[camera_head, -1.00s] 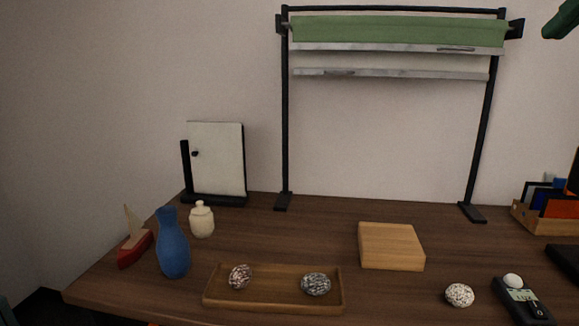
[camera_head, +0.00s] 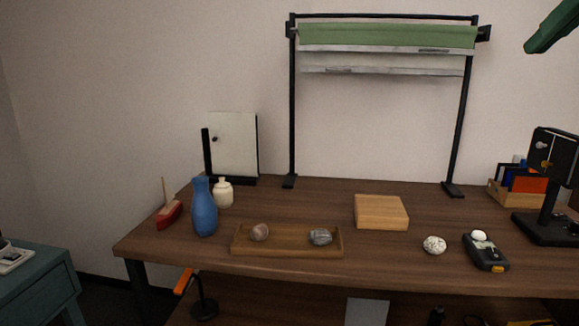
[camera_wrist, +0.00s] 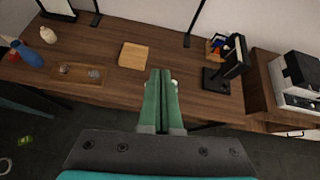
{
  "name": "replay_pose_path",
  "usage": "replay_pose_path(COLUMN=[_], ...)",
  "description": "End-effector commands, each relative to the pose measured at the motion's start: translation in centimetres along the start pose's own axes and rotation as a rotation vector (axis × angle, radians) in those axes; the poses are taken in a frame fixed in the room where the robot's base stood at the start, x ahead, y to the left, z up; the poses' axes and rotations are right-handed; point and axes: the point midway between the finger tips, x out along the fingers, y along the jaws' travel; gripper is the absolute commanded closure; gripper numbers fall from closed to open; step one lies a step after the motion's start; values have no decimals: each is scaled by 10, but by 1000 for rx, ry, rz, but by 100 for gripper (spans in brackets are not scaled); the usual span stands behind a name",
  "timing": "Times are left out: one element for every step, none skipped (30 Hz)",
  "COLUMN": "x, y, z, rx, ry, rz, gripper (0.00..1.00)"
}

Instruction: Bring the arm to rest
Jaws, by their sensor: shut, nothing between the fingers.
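My gripper (camera_wrist: 161,101) shows in the wrist view with its two long green fingers pressed together and nothing between them. It is in the air above the front part of the wooden table (camera_head: 290,200), pointing toward it.
The table holds a blue vase (camera_head: 204,208), a cream jar (camera_head: 222,193), a toy boat (camera_head: 168,213), a tray (camera_head: 286,251) with two stones, a wooden block (camera_head: 381,212), a speckled ball (camera_head: 434,245), a black meter (camera_head: 486,252) and a black stand (camera_head: 548,200).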

Motion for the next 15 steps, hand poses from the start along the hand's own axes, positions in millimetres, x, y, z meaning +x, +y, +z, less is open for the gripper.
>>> replay_pose_path(x=[5,7,12,15,19,25,30,34,40,45,51,58,64,70,79], y=[4,6,8,11,13,17,20,23,27,31,35,41,45,51,59], z=[-2,-4,-6,-7,-10,-13,-15,-18,-22,-26,-30,-36,-40,-46,-55], rx=[-29,-49,-77,-100,-124,-159,-189,-219,-261,-294,-330,-383,-426,-473,-543], ry=[11,16,25,32,41,53,62,70,83,94,107,121,132,145,162], rz=[9,14,21,28,35,46,55,63,76,87,100,118,132,149,176], gripper=[100,100,100,100,100,100,100,100,100,100,100,100,100,100,100])
